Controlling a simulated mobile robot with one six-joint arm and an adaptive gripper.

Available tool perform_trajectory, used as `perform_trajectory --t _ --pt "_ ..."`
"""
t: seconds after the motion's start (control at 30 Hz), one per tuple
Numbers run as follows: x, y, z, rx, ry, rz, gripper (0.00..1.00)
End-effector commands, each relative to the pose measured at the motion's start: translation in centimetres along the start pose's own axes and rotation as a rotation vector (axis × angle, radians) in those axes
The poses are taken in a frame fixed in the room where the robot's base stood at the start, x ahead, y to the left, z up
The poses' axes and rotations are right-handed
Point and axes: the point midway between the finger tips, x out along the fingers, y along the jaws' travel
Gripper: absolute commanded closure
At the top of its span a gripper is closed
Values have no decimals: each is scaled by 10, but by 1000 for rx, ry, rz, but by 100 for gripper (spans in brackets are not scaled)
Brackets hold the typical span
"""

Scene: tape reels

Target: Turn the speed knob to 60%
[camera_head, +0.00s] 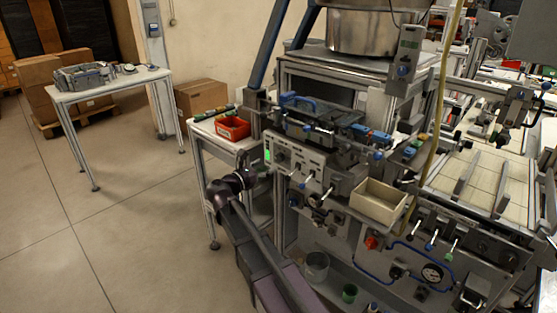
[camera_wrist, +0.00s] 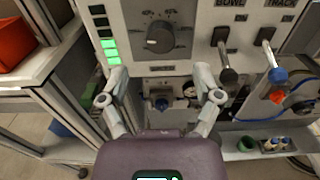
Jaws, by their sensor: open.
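The speed knob (camera_wrist: 160,37) is a round dark knob on a pale control panel, with a dial scale around it, near the top of the wrist view. A small light mark shows at its left side; the exact setting is too small to read. A column of indicator segments (camera_wrist: 111,52) stands left of it, lower ones lit green, upper ones dark. My gripper (camera_wrist: 161,84) is open and empty, its fingers spread below the knob and apart from it. In the head view the panel (camera_head: 311,169) is right of my dark wrist; my fingers cannot be made out there.
Two lever switches, BOWL (camera_wrist: 227,73) and TRACK (camera_wrist: 271,60), stick out right of the knob. A red bin (camera_head: 233,129) sits on the side table left of the panel. A beige tray (camera_head: 378,203) is to the right. Open floor lies left.

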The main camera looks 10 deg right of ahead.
Motion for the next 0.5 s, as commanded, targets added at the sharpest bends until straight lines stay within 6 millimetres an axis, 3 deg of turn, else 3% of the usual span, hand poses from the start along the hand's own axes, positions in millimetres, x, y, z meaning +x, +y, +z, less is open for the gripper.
perform_trajectory --t 0.2,0.5 --pt "33 1 0 0 0 -1 18" --pt "59 1 0 0 0 1 18"
